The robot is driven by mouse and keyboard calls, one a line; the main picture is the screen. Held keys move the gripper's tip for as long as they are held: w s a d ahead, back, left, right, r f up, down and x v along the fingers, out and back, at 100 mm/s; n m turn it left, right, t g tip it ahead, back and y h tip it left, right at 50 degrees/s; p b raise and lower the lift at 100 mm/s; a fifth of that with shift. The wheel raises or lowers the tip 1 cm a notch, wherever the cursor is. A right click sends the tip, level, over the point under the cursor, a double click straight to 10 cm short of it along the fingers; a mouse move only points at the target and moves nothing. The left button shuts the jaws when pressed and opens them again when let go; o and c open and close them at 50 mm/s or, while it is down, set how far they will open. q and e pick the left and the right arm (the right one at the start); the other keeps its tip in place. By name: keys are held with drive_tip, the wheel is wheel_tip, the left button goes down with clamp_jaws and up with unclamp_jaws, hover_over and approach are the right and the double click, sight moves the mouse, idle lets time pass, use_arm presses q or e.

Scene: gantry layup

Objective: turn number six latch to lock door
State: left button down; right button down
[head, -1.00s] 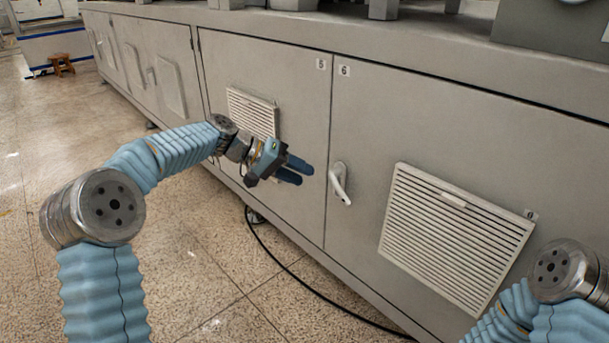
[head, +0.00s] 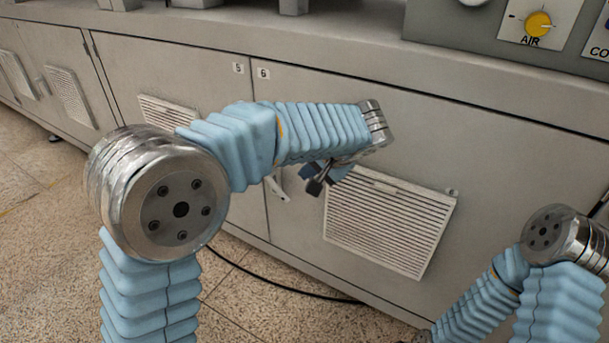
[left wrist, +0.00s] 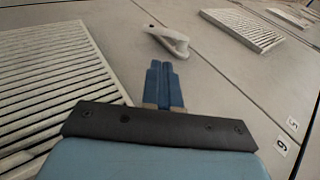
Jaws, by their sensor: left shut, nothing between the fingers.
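The number six latch (head: 278,188) is a pale handle at the left edge of the door marked 6 (head: 263,73). In the head view it hangs down at a slant, and my left forearm covers its upper part. My left gripper (head: 312,171) is right of the latch, in front of door six, partly hidden by its own wrist. In the left wrist view my shut, empty fingers (left wrist: 163,66) point towards the latch (left wrist: 168,39), with a small gap visible between tips and handle.
Door six has a slatted vent (head: 388,222) right of the latch. Door five, with its own vent (head: 167,110), is to the left. A black cable (head: 270,287) lies on the floor below. A panel with a yellow AIR knob (head: 538,25) is above right.

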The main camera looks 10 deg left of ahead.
sight(282, 191)
use_arm(q)
drive_tip(key=b+x, duration=0.1)
drive_tip(key=x, duration=1.2)
drive_tip(key=shift+w+a+f, duration=0.15)
drive_tip(key=shift+f, duration=0.2)
use_arm(e)
drive_tip(key=shift+d+f, duration=0.1)
drive_tip(key=shift+f, duration=0.5)
